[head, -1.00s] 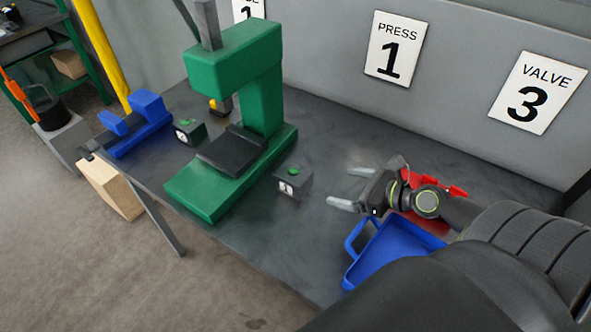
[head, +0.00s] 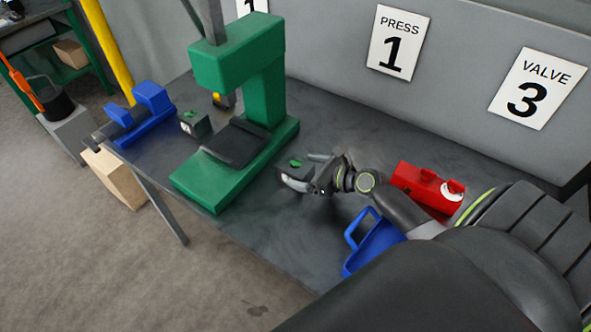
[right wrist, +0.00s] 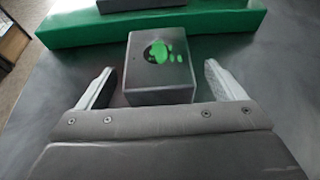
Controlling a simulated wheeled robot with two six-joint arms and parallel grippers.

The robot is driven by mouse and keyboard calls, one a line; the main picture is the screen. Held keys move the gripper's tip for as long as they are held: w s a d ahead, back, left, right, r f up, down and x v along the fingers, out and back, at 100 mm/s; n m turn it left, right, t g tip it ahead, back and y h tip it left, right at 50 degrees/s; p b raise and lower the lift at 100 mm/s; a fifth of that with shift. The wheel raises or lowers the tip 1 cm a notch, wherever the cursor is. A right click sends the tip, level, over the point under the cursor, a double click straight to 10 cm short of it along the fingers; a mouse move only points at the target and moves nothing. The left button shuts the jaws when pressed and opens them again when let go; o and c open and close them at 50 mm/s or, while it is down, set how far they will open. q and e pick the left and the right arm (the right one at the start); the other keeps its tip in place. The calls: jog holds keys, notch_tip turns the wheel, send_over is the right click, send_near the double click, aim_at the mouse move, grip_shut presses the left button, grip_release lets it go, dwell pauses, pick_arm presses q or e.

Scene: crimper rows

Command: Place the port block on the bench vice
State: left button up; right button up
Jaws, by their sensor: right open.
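A dark grey block (head: 291,169) with green marks on top, which looks like the port block, stands on the bench right of the green press. My right gripper (head: 303,171) is open, its two pale fingers on either side of this block. In the right wrist view the block (right wrist: 158,92) sits between the spread fingers (right wrist: 162,86), with a gap on each side. The blue bench vice (head: 143,117) is at the bench's far left end, with nothing seen on it. My left gripper is not in view.
The green press (head: 238,70) stands between the block and the vice. A similar dark block (head: 197,126) stands beyond its base. A blue tray (head: 374,247) and a red fixture (head: 421,187) are near my right arm. The bench's front middle is clear.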

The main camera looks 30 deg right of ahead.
aim_at(295, 167)
jog(key=x, duration=0.4)
jog(key=shift+r, duration=0.2)
jog(key=shift+s, duration=0.1)
jog(key=shift+c, duration=0.7)
jog(key=c, duration=1.7)
jog(key=shift+o, duration=0.2)
jog(key=shift+r, duration=0.2)
